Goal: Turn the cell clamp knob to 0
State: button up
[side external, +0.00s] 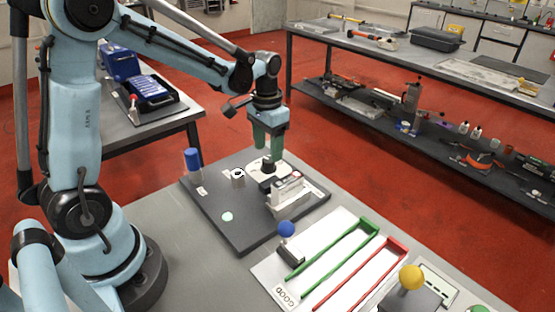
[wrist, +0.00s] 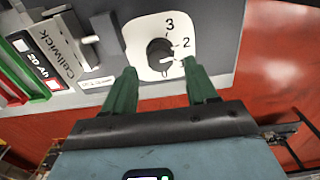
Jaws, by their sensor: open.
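The clamp knob (wrist: 158,50) is black and round, on a white dial plate (wrist: 143,28) with the numbers 3 and 2 readable. A pale mark shows on the knob's lower right side in the wrist view; its exact setting is unclear, and the dial's lower part is hard to read. In the side view the knob (side external: 268,166) sits on the dark grey board (side external: 240,232). My gripper (side external: 268,155) is above it, pointing down. In the wrist view my gripper's green fingers (wrist: 163,82) are apart and empty, with the knob just ahead of the gap between them.
A grey-white block labelled Cellwick (wrist: 62,48) stands close beside the dial.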

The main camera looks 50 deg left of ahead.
aim_at(269, 160)
jog(key=shift+f, duration=1.75)
jog(key=c, duration=0.9)
jog(key=m, duration=0.5)
jog(key=shift+m, duration=0.4)
